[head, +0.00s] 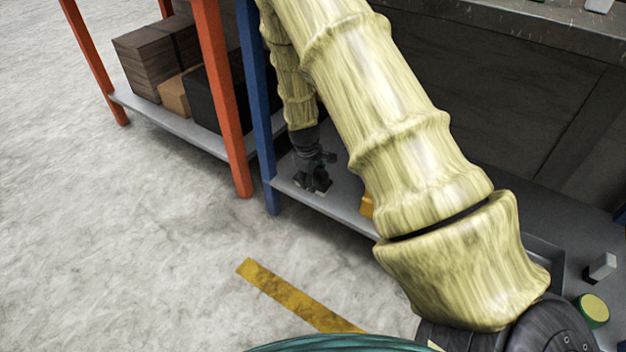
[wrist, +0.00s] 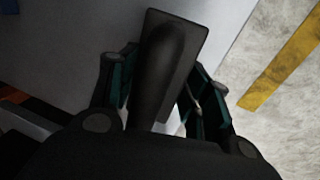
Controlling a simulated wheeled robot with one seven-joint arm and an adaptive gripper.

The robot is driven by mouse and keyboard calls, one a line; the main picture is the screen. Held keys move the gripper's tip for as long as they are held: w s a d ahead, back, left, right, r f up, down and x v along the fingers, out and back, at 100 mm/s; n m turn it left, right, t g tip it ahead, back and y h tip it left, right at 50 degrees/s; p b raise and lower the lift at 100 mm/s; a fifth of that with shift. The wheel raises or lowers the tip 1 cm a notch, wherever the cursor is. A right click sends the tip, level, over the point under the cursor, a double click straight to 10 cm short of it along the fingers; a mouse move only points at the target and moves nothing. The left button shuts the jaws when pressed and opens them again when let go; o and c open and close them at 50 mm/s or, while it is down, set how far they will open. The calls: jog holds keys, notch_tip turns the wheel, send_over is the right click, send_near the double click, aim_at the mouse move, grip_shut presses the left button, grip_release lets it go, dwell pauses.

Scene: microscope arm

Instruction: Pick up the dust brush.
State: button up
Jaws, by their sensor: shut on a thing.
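The dust brush (wrist: 170,60) is a dark, long-shaped thing with a flat dark plate and a rounded handle. In the wrist view it lies between the two fingers of my gripper (wrist: 165,105), which are closed against its sides. In the head view my gripper (head: 316,183) reaches down to the lower grey shelf, just inside the blue post. The brush itself is hard to make out there, as the dark gripper and arm cover most of it. Whether it touches the shelf is not clear.
A blue post (head: 257,110) stands close left of my gripper, with an orange post (head: 222,95) beyond it. Brown boxes (head: 158,60) sit on the neighbouring shelf. A yellow thing (head: 367,205) lies right of my gripper, partly behind my arm. The floor in front is clear, with a yellow stripe (head: 295,295).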

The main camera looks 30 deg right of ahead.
jog(key=shift+r, duration=0.1)
jog(key=shift+r+p, duration=0.45)
jog(key=shift+r, duration=0.05)
notch_tip(320, 180, up, 3)
jog(key=shift+f+p, duration=0.1)
jog(key=shift+p, duration=1)
jog(key=s+a+r+p, duration=0.1)
jog(key=s+p, duration=0.5)
jog(key=s, duration=0.9)
jog(key=shift+s+a, duration=0.4)
jog(key=shift+a, duration=0.2)
